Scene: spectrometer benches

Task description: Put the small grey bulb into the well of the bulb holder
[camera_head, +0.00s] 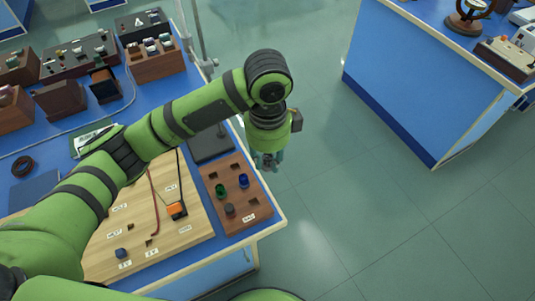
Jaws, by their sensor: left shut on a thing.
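The bulb holder (262,211) is a brown wooden block at the right front corner of the blue bench. A green bulb (221,190), a blue bulb (243,181) and a dark grey one (230,210) stand in it. A dark, empty-looking well (250,201) lies to the right of the dark grey one. My left gripper (268,162) points down, above and beyond the holder's far right corner. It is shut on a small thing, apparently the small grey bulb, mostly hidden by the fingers. My right gripper is not in view.
A pale wooden board (190,222) with wires and an orange-black part (177,210) lies left of the holder. A dark flat plate (211,145) is behind it. Several brown boxes stand at the back left. Open floor lies right of the bench, up to another blue bench (400,85).

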